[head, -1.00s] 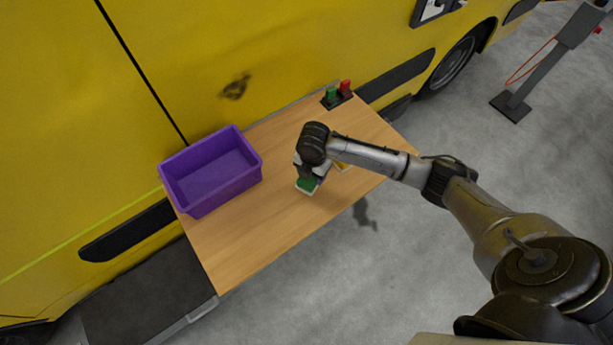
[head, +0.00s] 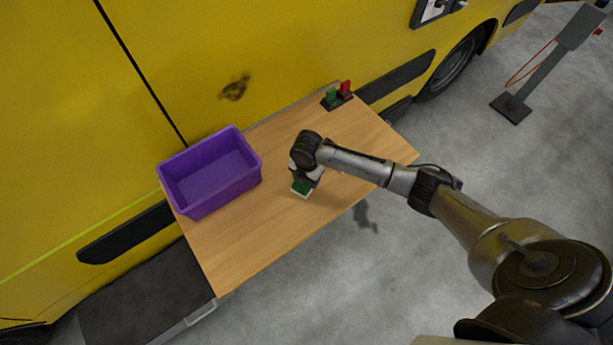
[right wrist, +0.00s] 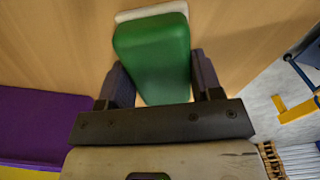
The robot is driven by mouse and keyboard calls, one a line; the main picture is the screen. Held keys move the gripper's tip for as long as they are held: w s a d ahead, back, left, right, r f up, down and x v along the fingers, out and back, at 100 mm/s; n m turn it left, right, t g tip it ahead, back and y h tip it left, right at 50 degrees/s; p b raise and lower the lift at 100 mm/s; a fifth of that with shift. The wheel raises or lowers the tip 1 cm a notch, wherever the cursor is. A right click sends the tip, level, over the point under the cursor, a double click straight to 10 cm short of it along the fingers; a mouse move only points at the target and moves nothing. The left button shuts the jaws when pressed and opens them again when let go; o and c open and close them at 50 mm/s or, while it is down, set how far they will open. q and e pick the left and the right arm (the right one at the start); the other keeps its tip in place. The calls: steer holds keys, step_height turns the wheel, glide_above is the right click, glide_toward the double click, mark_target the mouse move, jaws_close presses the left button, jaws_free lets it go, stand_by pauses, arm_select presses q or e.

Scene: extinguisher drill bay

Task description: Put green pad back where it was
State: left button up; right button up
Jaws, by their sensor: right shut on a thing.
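The green pad (head: 302,187), a green block with a white edge, is at the middle of the wooden table (head: 245,250). My right gripper (head: 304,178) points down over it and is shut on it. In the right wrist view the green pad (right wrist: 155,58) sits between the two dark fingers (right wrist: 158,88), with its white part showing at the far end. I cannot tell whether the pad touches the table top. My left gripper is not in view.
A purple bin (head: 213,200) stands on the table's left part. A small dark holder (head: 338,102) with a green and a red item stands at the back right edge. A yellow vehicle (head: 300,40) borders the table's back. The front middle of the table is clear.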

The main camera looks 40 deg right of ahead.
steer(key=shift+f, duration=0.1)
steer(key=o, duration=0.8)
steer(key=shift+o, duration=0.2)
step_height(320, 180, up, 11)
steer(key=p, duration=0.1)
steer(key=s+a+f+m, duration=0.1)
steer(key=s+a+m, duration=0.1)
steer(key=s+a, duration=0.1)
steer(key=s+a+f+m+t+y, duration=0.1)
steer(key=s+a+f+m, duration=0.1)
steer(key=s+a, duration=0.2)
steer(key=s+a+f+m, duration=0.2)
steer(key=s+a, duration=0.2)
steer(key=s, duration=0.1)
steer(key=shift+f+t+y, duration=0.2)
steer(key=shift+t+y, duration=0.1)
steer(key=s+d+r+m+t+h, duration=0.1)
steer(key=s+r+m+t, duration=0.1)
steer(key=s+m, duration=1.1)
steer(key=s, duration=0.3)
steer(key=shift+d+r, duration=0.2)
steer(key=shift+d, duration=0.1)
